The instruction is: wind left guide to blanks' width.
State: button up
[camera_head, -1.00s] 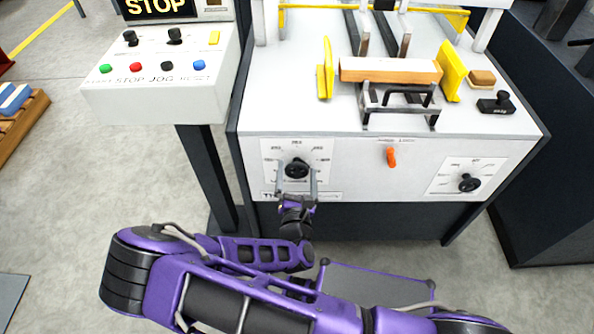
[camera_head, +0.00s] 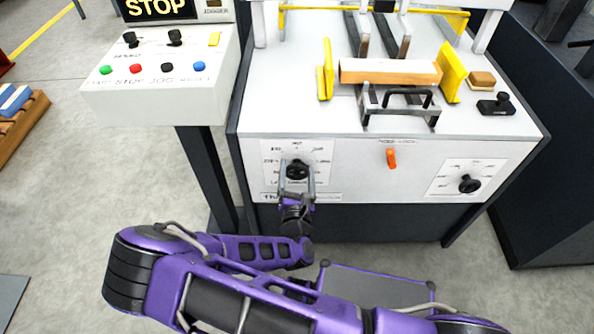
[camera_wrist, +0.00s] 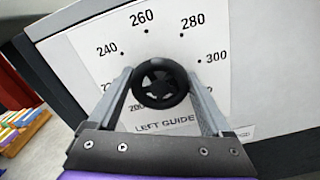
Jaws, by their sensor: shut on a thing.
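The left guide's black handwheel (camera_head: 297,170) sits on a dial plate on the machine's white front. It also shows in the wrist view (camera_wrist: 160,83), below a number scale with 240, 260, 280 and 300, above the words LEFT GUIDE. My gripper (camera_head: 298,178) is shut on the handwheel, one finger on each side. The yellow left guide plate (camera_head: 325,70) stands upright on the machine top, with a narrow gap to the left end of the blanks (camera_head: 388,71). The yellow right guide plate (camera_head: 452,71) stands at their right end. No pointer on the dial is clear.
An orange lever (camera_head: 391,158) and a second black knob (camera_head: 469,184) are on the front, right of my gripper. A control box (camera_head: 160,80) with coloured buttons stands at left. A sponge-like block (camera_head: 482,79) and a black handled item (camera_head: 496,104) lie on the top at right.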

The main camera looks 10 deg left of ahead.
jog(key=shift+n+p, duration=0.3)
jog(key=n+p, duration=0.2)
jog(key=shift+r+n+p, duration=0.15)
jog(key=shift+n+p, duration=0.2)
jog(key=shift+n, duration=0.05)
jog(key=n+p, duration=0.2)
jog(key=n, duration=0.3)
jog(key=shift+p, duration=0.35)
jog(key=n+p, duration=0.1)
jog(key=n, duration=0.4)
jog(key=shift+f, duration=0.2)
jog(key=shift+a+n, duration=0.1)
jog(key=shift+n, duration=2.1)
jog(key=o, duration=1.2)
jog(key=shift+c, duration=0.2)
jog(key=shift+s, duration=0.1)
